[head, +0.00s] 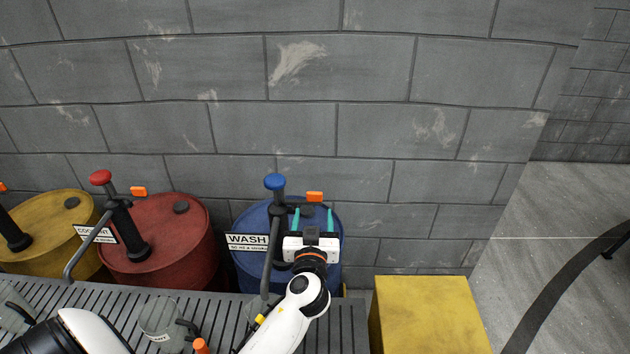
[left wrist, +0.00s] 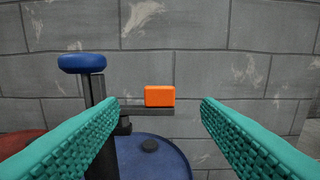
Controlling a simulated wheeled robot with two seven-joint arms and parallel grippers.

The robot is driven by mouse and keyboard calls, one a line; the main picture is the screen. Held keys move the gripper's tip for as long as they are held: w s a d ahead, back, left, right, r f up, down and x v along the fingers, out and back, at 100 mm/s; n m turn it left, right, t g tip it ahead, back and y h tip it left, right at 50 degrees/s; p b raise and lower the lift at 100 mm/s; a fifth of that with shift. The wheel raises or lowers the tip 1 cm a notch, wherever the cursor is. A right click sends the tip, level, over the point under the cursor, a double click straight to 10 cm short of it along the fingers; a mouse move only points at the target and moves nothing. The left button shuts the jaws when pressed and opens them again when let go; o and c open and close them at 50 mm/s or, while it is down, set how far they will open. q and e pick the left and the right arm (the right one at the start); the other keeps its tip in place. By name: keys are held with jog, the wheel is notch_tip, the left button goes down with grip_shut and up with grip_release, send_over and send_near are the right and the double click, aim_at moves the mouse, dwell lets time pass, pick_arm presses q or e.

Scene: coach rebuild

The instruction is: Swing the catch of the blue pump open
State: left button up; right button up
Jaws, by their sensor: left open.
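The blue pump has a blue knob (head: 275,182) on a dark post, standing on the blue drum (head: 250,218) with a WASH sign. Its catch is a dark arm with an orange tab (head: 314,197), sticking out to the right of the post. In the left wrist view the orange tab (left wrist: 160,96) lies between my teal fingers, beyond their tips, and the blue knob (left wrist: 82,63) is at upper left. My left gripper (head: 313,218) is open and empty, just in front of the catch. The left finger overlaps part of the post in the wrist view. My right gripper is not in view.
A red drum (head: 185,238) with a red-knobbed pump and a yellow drum (head: 50,222) stand to the left. A slatted grey bench (head: 345,325) runs in front, with grey jars on it. A yellow block (head: 425,312) stands at right. The block wall is close behind.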

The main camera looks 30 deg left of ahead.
aim_at(314, 195)
pick_arm(q)
jog(key=x, duration=0.2)
jog(key=p+x, duration=0.1)
jog(key=x, duration=0.1)
jog(key=shift+w+a+r, duration=0.1)
jog(key=shift+w+r, duration=0.05)
jog(key=shift+r, duration=0.25)
jog(key=x, duration=0.1)
jog(key=p+x, duration=0.1)
jog(key=x, duration=0.3)
jog(key=shift+w+a+f, duration=0.2)
jog(key=shift+f, duration=0.1)
jog(key=shift+w+a, duration=0.2)
jog(key=shift+w, duration=0.15)
jog(key=c, duration=0.5)
grip_shut()
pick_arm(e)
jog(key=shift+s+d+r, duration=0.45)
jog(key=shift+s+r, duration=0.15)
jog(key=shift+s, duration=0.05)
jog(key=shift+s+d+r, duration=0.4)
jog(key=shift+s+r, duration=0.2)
